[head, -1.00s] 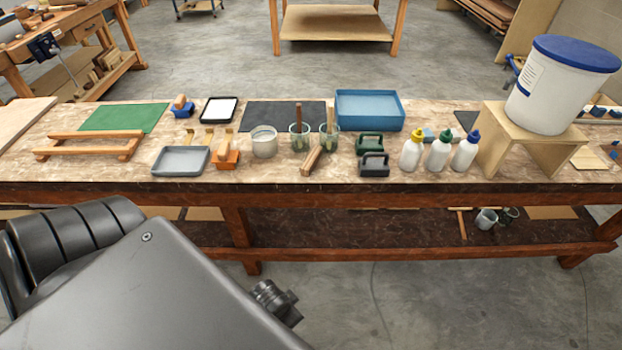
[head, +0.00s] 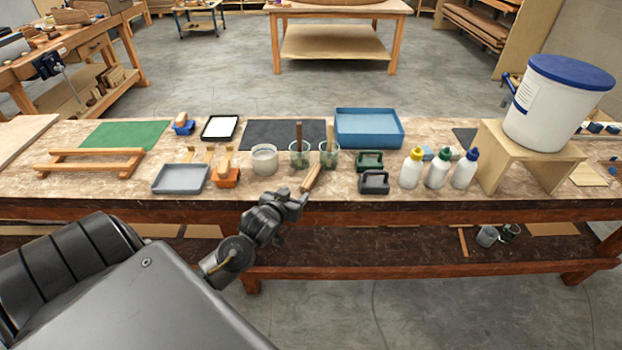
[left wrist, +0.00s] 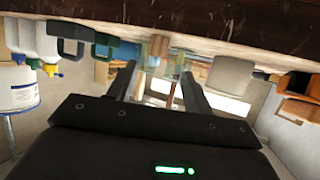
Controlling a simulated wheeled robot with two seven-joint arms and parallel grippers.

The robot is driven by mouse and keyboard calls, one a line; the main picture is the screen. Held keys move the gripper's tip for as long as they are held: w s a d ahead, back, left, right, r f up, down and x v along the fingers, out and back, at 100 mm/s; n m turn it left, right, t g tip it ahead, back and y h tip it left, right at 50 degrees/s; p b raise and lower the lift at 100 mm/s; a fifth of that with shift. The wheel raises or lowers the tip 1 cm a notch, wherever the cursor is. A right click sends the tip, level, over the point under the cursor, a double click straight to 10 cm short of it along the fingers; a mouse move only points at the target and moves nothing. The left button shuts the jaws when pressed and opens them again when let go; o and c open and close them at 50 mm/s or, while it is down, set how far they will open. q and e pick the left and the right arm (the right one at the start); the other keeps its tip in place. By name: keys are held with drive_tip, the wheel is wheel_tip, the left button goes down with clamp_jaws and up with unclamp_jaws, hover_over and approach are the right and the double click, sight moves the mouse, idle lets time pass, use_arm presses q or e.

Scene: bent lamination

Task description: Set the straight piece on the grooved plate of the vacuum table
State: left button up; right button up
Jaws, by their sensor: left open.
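My left gripper (head: 298,198) is at the bench's front edge, just below and beside a wooden bar (head: 312,178) that lies near that edge. The gripper is open, and its fingers (left wrist: 160,88) show apart with nothing clearly held between them in the left wrist view. A wooden end (left wrist: 158,46) shows beyond the fingertips there. I cannot tell whether the bar is the straight piece. I cannot make out a grooved plate or vacuum table in these views. My right gripper is not in view.
On the bench (head: 340,190) stand a grey tray (head: 180,179), a white pot (head: 264,158), two glass jars with sticks (head: 299,155), a blue tray (head: 369,128), dark handled blocks (head: 374,182), three bottles (head: 437,169) and a tub (head: 555,105) on a wooden stand. A lower shelf runs beneath.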

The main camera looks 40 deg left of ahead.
sight(306, 184)
use_arm(q)
drive_tip(key=x, duration=0.5)
drive_tip(key=shift+w+f, duration=0.1)
drive_tip(key=shift+w+p, duration=0.15)
drive_tip(key=shift+p, duration=0.15)
drive_tip(key=p+x, duration=0.1)
drive_tip(key=x, duration=0.4)
drive_tip(key=shift+d, duration=0.15)
clamp_jaws()
drive_tip(key=shift+r, duration=0.3)
